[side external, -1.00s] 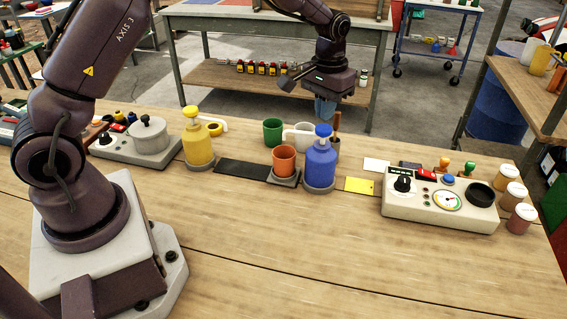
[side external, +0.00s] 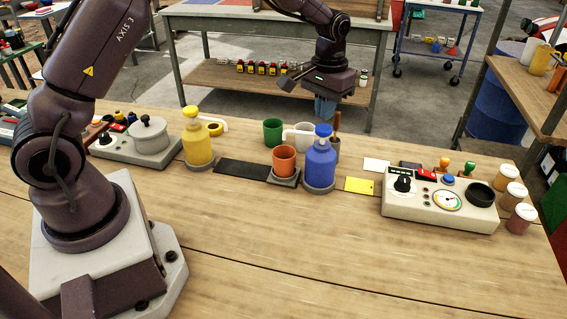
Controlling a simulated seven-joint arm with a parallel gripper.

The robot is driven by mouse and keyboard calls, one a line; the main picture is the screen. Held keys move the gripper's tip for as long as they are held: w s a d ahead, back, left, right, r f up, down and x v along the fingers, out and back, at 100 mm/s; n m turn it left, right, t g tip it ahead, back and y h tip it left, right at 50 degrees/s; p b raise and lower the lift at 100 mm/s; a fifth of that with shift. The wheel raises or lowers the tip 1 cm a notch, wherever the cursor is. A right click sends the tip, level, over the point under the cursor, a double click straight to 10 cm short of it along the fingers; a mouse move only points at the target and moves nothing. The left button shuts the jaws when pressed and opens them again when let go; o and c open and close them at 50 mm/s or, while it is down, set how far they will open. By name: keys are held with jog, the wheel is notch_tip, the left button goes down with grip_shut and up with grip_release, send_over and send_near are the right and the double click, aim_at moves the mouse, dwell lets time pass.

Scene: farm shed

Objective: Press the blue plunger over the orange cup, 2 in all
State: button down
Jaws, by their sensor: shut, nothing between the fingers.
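The blue pump bottle (side external: 320,165) stands upright on a round base on the bench. Its blue plunger (side external: 323,130) is on top, with the spout turned left. The orange cup (side external: 284,160) sits on a dark square pad just left of the bottle, under the spout. Whether anything is in the cup cannot be seen. My gripper (side external: 324,112) points down with its fingers shut and empty, right above the plunger. The fingertips are very close to the plunger's top; I cannot tell whether they touch it.
A yellow pump bottle (side external: 198,145) stands left, past a black mat (side external: 241,170). A green cup (side external: 273,131) and a white mug (side external: 299,133) stand behind the orange cup. A control box (side external: 440,203) and lidded jars (side external: 511,196) are at right. The front bench is clear.

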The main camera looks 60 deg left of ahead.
aim_at(324, 127)
jog(key=shift+f, duration=0.1)
dwell(0.4)
jog(key=shift+f, duration=2.2)
jog(key=shift+r, duration=2.3)
jog(key=shift+f, duration=2.3)
jog(key=shift+r, duration=2.3)
